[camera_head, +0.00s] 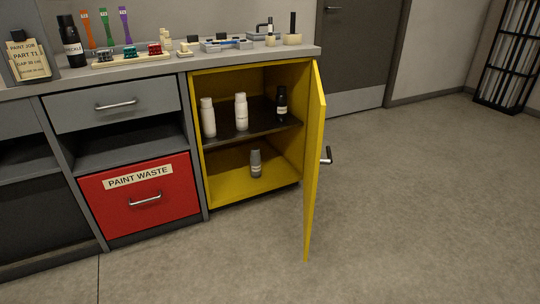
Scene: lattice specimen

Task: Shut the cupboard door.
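The cupboard is yellow inside (225,189) and stands under the right end of the grey counter. Its yellow door (314,160) is wide open, hinged on the cupboard's right side and jutting out toward me over the floor. Two white bottles (241,112) and a dark bottle (282,103) stand on the upper shelf. A grey bottle (256,163) stands on the cupboard floor. Neither of my grippers is in view.
The counter top (210,61) carries several small items near the back. A red drawer (140,196) marked "PAINT WASTE" and a grey drawer (114,105) are left of the cupboard. The floor (420,200) right of the door is clear. A dark rack (508,60) stands far right.

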